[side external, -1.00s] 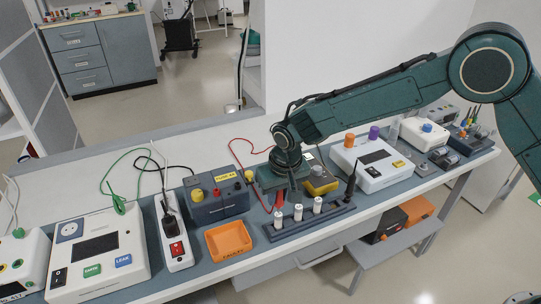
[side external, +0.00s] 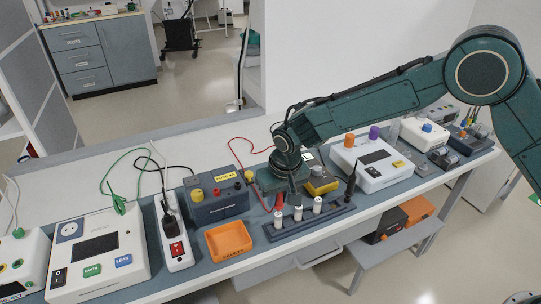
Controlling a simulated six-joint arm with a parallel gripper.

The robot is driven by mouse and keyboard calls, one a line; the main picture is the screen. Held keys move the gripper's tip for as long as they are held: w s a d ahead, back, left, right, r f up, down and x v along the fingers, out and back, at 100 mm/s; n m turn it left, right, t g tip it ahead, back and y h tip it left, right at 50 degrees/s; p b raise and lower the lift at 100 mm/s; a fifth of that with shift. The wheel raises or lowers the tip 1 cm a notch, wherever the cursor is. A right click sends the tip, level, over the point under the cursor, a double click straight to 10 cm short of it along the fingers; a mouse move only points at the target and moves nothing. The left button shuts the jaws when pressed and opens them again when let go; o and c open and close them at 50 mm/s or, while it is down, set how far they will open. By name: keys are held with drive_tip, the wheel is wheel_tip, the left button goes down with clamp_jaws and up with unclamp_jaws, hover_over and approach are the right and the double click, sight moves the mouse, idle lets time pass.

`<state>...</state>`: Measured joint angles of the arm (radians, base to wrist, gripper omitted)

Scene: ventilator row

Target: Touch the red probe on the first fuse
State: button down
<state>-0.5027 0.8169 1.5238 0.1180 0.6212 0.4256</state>
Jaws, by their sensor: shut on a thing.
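The red probe (side external: 279,200) shows as a short red handle at the left of my gripper (side external: 293,195), low over the fuse row. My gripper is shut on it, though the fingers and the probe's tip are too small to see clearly. Several white fuses stand upright in a dark rack; the leftmost fuse (side external: 278,219) is just below the red probe, the middle fuse (side external: 298,213) is below my fingers, and another fuse (side external: 317,205) is to the right. I cannot tell whether the probe touches a fuse.
A black probe (side external: 350,187) stands upright at the rack's right end. An orange tray (side external: 228,241) is left of the rack (side external: 310,222). A white device (side external: 372,165) is to the right.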

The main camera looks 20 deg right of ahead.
idle(0.4)
drive_tip(key=shift+r, duration=3.5)
drive_tip(key=shift+d, duration=0.15)
drive_tip(key=s+d+f, duration=0.2)
drive_tip(key=s+d, duration=0.1)
drive_tip(key=d, duration=0.5)
drive_tip(key=s+d+f, duration=0.2)
drive_tip(key=s+d, duration=0.2)
drive_tip(key=d, duration=0.4)
drive_tip(key=s+d+f, duration=0.2)
drive_tip(key=s+d, duration=0.1)
drive_tip(key=d, duration=0.5)
drive_tip(key=shift+s+d+f, duration=0.3)
drive_tip(key=shift+s+d, duration=0.05)
